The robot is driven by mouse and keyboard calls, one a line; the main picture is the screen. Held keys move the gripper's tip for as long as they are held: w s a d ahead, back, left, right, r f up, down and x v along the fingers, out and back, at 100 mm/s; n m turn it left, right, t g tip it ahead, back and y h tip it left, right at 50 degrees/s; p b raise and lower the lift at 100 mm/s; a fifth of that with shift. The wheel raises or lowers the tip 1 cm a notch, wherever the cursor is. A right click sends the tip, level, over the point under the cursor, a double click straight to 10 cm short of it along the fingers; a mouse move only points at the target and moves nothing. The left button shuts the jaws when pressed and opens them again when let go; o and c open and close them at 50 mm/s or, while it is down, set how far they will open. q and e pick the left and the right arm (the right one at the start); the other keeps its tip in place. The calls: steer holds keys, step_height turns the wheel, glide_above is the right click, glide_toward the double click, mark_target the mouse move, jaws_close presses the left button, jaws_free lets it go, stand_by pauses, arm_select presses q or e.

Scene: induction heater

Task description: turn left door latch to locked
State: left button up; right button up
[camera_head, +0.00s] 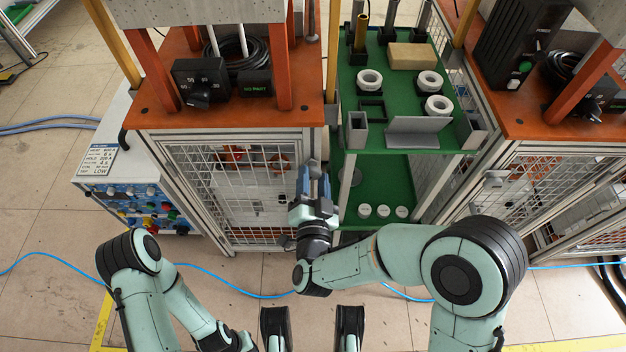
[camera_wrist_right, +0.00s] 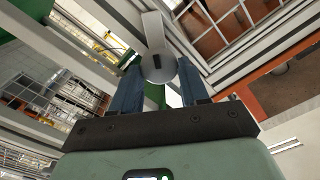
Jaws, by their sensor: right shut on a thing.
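The left door (camera_head: 232,195) is a mesh panel in a metal frame, under the orange-topped cabinet on the left, and looks closed. My right gripper (camera_head: 313,172) is at the right edge of this door, its blue fingers pointing away from me. In the right wrist view, the latch (camera_wrist_right: 156,74) is a grey round knob with a flat lever pointing up in the picture. The right gripper's fingers (camera_wrist_right: 160,84) are on either side of the knob, shut on it. In the head view the gripper mostly hides the latch. My left arm is at lower left; its gripper is out of view.
A control unit (camera_head: 135,195) with colored knobs stands left of the door. A green two-level shelf (camera_head: 410,175) with white rings and grey parts stands to the right. Another orange-topped cabinet (camera_head: 540,115) is at far right. Blue cables (camera_head: 245,293) cross the floor.

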steer(key=m, duration=0.5)
steer(key=shift+f+m, duration=0.2)
steer(key=shift+m, duration=0.1)
steer(key=m, duration=0.5)
steer(key=shift+m, duration=0.3)
steer(key=o, duration=1)
